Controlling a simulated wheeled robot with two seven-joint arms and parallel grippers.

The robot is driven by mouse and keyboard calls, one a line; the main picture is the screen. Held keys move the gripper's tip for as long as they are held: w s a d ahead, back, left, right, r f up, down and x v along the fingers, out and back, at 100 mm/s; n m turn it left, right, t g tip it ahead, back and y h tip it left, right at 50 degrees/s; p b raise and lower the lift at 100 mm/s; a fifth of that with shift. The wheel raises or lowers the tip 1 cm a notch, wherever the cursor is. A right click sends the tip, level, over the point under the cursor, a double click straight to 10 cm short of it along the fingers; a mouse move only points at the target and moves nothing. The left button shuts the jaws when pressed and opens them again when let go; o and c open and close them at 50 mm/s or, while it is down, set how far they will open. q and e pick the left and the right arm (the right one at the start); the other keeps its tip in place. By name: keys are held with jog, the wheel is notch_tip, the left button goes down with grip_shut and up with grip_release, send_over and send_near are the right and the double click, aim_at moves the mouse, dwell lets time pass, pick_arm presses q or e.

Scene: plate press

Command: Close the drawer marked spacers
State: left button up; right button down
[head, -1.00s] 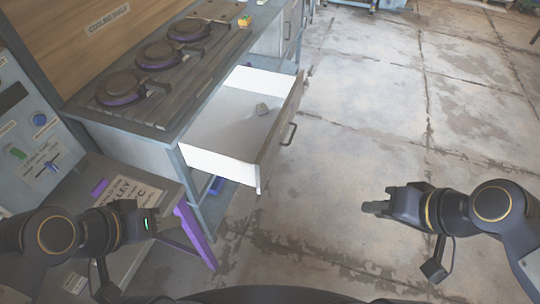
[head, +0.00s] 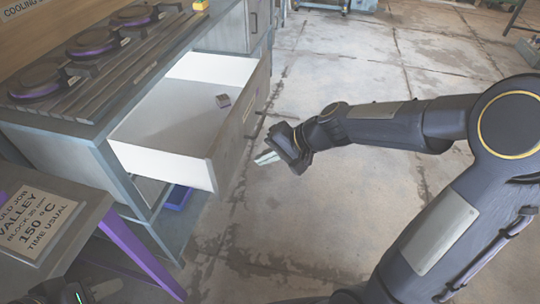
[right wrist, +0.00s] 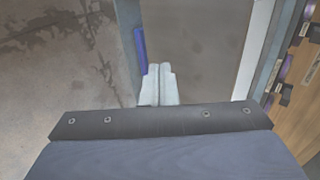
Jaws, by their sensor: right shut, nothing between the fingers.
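A drawer with white inner walls (head: 165,164) and a grey-brown front (head: 238,120) stands pulled out from the bench. No marking on the drawer is readable. The drawer's bar handle is on the outer side of the front, near my right gripper. My right gripper (head: 266,158) is shut and empty, just outside the drawer front; I cannot tell if it touches. Its closed fingers also show in the right wrist view (right wrist: 158,82). My left gripper (head: 100,291) is at the bottom left edge, partly cut off.
The bench top carries several round dark plates (head: 95,41) on a slatted rack. A closed drawer unit (head: 232,28) stands further back. A blue bin (head: 178,197) sits low under the open drawer. A side table with a sign (head: 35,225) is at left.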

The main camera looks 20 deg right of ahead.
jog(key=w+a+f, duration=0.2)
jog(key=a, duration=0.1)
jog(key=w+a+f, duration=0.1)
jog(key=a, duration=0.1)
jog(key=shift+w+a+f, duration=0.15)
jog(key=shift+w+a, duration=0.1)
jog(key=shift+w, duration=0.05)
pick_arm(q)
jog(key=shift+f, duration=0.5)
pick_arm(e)
jog(key=shift+w+a, duration=0.3)
jog(key=shift+a, duration=0.1)
